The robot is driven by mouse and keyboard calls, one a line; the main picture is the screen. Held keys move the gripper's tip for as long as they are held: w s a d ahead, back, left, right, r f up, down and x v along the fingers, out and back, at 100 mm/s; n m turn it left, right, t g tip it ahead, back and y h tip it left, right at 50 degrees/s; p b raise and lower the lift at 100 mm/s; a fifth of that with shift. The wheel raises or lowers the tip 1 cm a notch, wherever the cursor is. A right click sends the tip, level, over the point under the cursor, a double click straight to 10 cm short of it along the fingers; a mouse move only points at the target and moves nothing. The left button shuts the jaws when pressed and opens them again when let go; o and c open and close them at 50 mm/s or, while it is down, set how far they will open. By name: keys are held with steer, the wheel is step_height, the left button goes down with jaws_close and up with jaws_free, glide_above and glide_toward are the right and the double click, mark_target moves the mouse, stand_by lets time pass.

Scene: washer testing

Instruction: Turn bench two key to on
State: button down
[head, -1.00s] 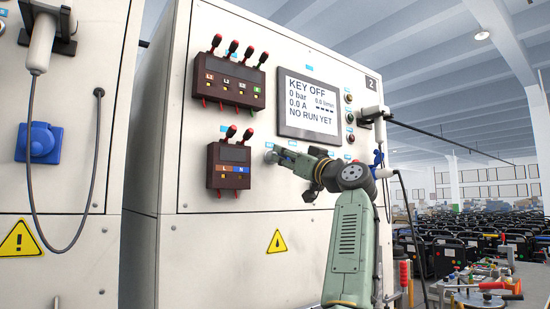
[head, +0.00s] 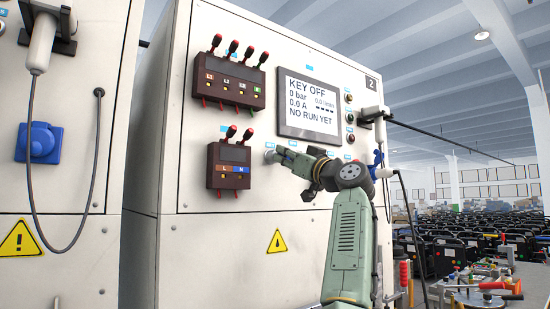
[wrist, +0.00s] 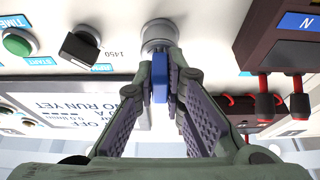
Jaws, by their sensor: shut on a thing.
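The bench two key is a blue tab (wrist: 160,90) standing in a round grey lock (wrist: 159,35) in the wrist view. My gripper (wrist: 163,72) is shut on the key, with one fingertip on each side of it. In the head view my gripper (head: 273,156) is at the panel of bench two (head: 230,255), below the screen and right of the lower terminal block. There the key is hidden by the gripper. The screen (head: 310,106) reads KEY OFF, 0 bar, 0.0 A and NO RUN YET.
The lower terminal block (head: 228,166) with red-topped plugs is close left of my gripper. A black knob (wrist: 80,46) and a green button (wrist: 17,42) are beside the lock in the wrist view. A white hand piece (head: 372,112) hangs at the panel's right.

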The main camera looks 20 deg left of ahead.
steer(key=shift+m, duration=0.3)
steer(key=shift+f+m+t+h+b, duration=0.15)
steer(key=shift+m+t+h+b, duration=0.5)
steer(key=shift+m, duration=0.55)
steer(key=shift+m+t+h, duration=0.25)
steer(key=shift+m+h, duration=0.1)
steer(key=shift+m, duration=0.85)
steer(key=shift+s+a+m+h+b, duration=0.1)
steer(key=shift+m+h+b, duration=0.3)
steer(key=shift+m, duration=0.6)
steer(key=shift+r+m+t+h, duration=0.2)
steer(key=shift+m+t+h, duration=0.4)
steer(key=shift+m, duration=0.9)
